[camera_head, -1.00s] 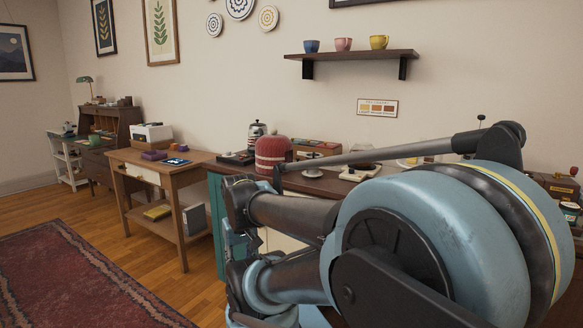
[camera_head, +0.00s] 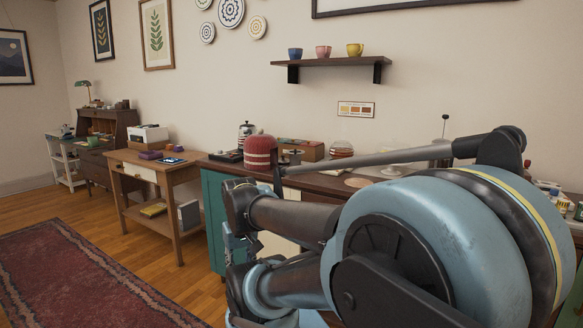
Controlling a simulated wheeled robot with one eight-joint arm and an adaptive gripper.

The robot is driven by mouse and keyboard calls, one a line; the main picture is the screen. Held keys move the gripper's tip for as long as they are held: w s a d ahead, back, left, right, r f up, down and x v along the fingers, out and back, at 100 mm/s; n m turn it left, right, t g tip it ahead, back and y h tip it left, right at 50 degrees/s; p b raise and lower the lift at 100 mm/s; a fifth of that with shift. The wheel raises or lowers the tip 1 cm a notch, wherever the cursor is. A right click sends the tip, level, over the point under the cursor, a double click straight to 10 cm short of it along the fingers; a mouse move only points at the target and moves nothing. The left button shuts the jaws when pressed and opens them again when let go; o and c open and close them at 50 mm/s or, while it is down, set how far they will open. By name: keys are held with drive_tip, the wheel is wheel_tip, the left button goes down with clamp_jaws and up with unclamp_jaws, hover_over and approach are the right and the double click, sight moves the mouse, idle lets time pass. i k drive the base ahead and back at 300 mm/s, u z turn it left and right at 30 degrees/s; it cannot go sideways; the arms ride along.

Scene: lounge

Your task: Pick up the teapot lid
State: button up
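I cannot make out a teapot lid in the head view. A red, domed, banded object (camera_head: 260,154) stands on the teal sideboard (camera_head: 212,187); what it is, or whether it covers anything, is unclear. My arm is folded across the lower right and hides much of the sideboard. I cannot make out my gripper's fingers.
A black and white canister (camera_head: 246,131) stands behind the red object. A wooden side table (camera_head: 190,166) with a purple item is to the left. A wall shelf (camera_head: 330,62) holds three cups. Open wooden floor (camera_head: 150,247) and a red rug (camera_head: 75,275) lie at left.

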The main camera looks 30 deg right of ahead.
sight(282, 162)
drive_tip(key=z, duration=0.05)
drive_tip(key=k, duration=0.1)
drive_tip(key=z, duration=0.65)
drive_tip(key=i, duration=0.5)
